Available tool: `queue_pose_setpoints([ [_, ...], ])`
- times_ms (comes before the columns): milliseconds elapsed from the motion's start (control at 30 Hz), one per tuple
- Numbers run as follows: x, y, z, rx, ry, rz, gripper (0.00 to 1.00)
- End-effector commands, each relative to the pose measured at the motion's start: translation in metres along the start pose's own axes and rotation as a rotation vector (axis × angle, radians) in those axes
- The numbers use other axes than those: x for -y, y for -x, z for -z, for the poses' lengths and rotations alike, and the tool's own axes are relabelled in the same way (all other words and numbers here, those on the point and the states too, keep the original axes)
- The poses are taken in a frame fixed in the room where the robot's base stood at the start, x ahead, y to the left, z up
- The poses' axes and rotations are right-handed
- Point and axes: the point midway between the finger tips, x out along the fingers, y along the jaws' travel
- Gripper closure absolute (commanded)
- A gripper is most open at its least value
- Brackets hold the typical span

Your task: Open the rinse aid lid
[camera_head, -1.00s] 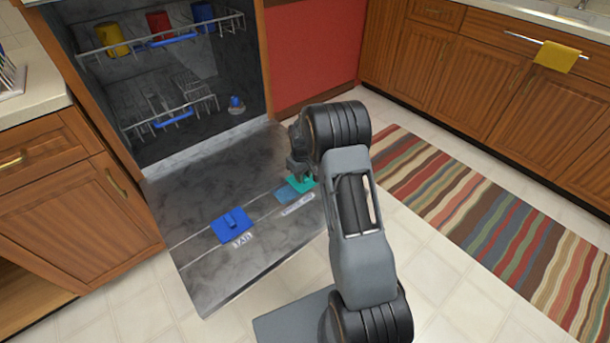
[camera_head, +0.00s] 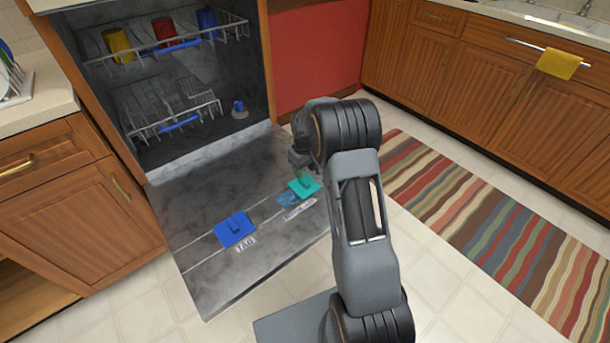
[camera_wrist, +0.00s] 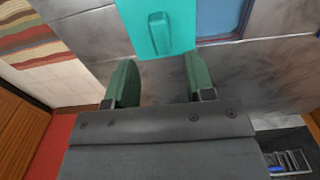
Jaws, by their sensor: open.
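The teal rinse aid lid (camera_head: 311,190) lies on the lowered dishwasher door (camera_head: 225,185), near its right edge. A blue recess (camera_head: 288,200) shows uncovered just left of the lid. In the wrist view the lid (camera_wrist: 135,25) with its raised handle is at the top, ahead of the fingertips, with the blue recess (camera_wrist: 218,18) on its right. My gripper (camera_wrist: 158,72) is open and empty, its two green fingers apart with nothing between them. In the head view my gripper (camera_head: 303,172) is just above and behind the lid, partly hidden by my arm.
A blue lid (camera_head: 235,230) with a "TAB" label lies farther left on the door. Dishwasher racks (camera_head: 170,105) hold yellow, red and blue cups. Wooden cabinets (camera_head: 75,210) stand at the left. A striped rug (camera_head: 480,220) and open floor lie to the right.

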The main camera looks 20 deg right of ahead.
Motion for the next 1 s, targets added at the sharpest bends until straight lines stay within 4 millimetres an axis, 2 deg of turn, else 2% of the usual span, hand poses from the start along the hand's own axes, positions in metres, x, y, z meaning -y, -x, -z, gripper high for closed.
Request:
queue_pose_setpoints([
  [33, 0.0, 0.015, 0.001, -0.003, 0.0, -0.001, 0.51],
  [100, 0.0, 0.029, 0.001, -0.003, 0.0, -0.002, 0.51],
  [400, 0.0, 0.07, 0.0, 0.0, 0.0, 0.0, 0.51],
  [600, 0.0, 0.08, 0.0, 0.0, 0.0, 0.0, 0.51],
  [1000, 0.0, 0.08, 0.0, 0.001, 0.0, 0.0, 0.51],
])
